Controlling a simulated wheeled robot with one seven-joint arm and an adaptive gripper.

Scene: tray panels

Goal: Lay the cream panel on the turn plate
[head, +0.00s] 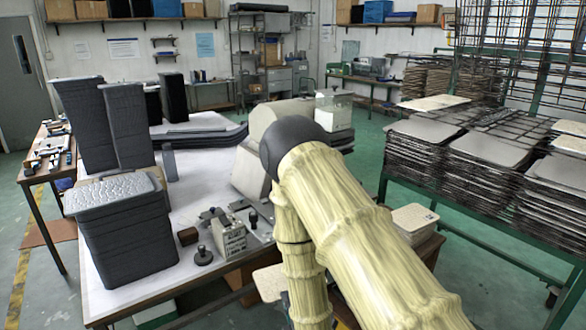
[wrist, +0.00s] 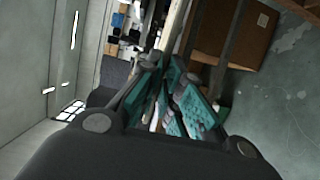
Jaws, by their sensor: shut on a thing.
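A cream panel (head: 268,283) shows in part at the bottom middle of the head view, left of my arm; my arm covers the rest. In the wrist view my gripper (wrist: 165,95) has dark linkages and teal finger pads closed in toward each other. A thin pale strip between the pads looks like the panel's edge, seen edge-on. My gripper is shut on the panel, though the contact is hard to see. In the head view my arm hides most of the gripper. I cannot clearly pick out the turn plate.
A white-topped table (head: 125,285) holds a dark ribbed stack (head: 125,235), tall grey stacks (head: 125,125) and a metal fixture (head: 230,238) with knobs. A short stack of pale panels (head: 415,220) stands right of my arm. A green rack (head: 445,205) with trays fills the right.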

